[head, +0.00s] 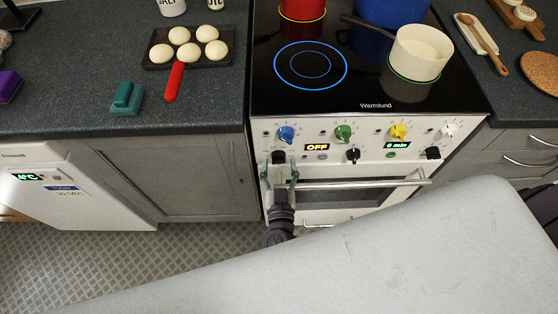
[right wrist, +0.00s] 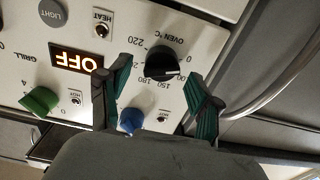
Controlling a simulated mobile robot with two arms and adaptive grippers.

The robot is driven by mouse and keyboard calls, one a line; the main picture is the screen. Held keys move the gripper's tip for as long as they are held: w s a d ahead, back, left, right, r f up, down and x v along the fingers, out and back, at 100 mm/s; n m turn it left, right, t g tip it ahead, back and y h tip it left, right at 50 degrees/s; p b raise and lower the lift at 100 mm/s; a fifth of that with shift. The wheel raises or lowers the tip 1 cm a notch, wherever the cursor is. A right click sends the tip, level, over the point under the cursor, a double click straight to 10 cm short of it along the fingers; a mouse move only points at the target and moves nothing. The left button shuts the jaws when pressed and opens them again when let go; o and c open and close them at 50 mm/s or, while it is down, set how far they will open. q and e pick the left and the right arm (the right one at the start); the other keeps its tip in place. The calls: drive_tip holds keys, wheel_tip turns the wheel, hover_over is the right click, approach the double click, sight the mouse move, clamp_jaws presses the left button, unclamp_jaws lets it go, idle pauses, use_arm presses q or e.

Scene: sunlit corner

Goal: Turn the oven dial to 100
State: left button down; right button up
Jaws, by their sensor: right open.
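The oven dial is a black knob (head: 278,157) at the left end of the stove's front panel, under a blue knob. In the right wrist view the black dial (right wrist: 163,60) sits beside the label OVEN °C, with numbers such as 0, 150, 180 and 220 around it. Its exact setting is too unclear to tell. My right gripper (head: 280,172) is open in front of the panel. In the right wrist view its green-padded fingers (right wrist: 159,72) stand on either side of the dial, with gaps. My left gripper is not in view.
The display (head: 317,147) reads OFF. Blue (head: 286,134), green (head: 343,133) and yellow (head: 398,131) knobs line the panel. The oven handle (head: 360,183) runs just right of my right gripper. A cream pot (head: 420,52) stands on the hob.

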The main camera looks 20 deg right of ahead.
drive_tip(key=shift+x, duration=0.75)
drive_tip(key=c, duration=1.1)
drive_tip(key=shift+m, duration=0.4)
drive_tip(key=m, duration=0.2)
drive_tip(key=shift+f+m, duration=0.1)
drive_tip(key=shift+m, duration=0.3)
drive_tip(key=m+b, duration=0.1)
drive_tip(key=m, duration=0.4)
drive_tip(key=shift+s, duration=0.1)
